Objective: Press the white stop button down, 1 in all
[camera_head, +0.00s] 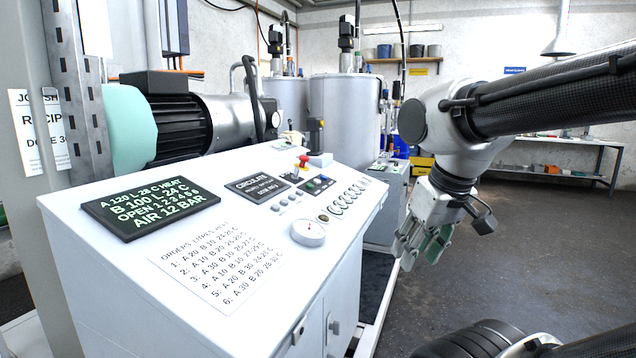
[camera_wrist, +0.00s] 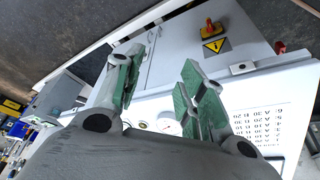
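The white sloped console (camera_head: 240,250) stands in the middle of the head view. I cannot tell which one is the white stop button. My gripper (camera_head: 424,254) hangs to the right of the console, apart from it, with its green-padded fingers pointing down. In the wrist view my gripper (camera_wrist: 158,85) is open and empty, with a wide gap between the fingers. The console also shows behind the fingers in the wrist view, its buttons mostly hidden.
A round gauge (camera_head: 308,233), a row of round dials (camera_head: 348,198) and a red-topped control (camera_head: 303,161) sit on the console. A dark screen (camera_head: 150,207) is at its left. Steel tanks (camera_head: 345,115) stand behind. The floor (camera_head: 480,250) at right is mostly clear.

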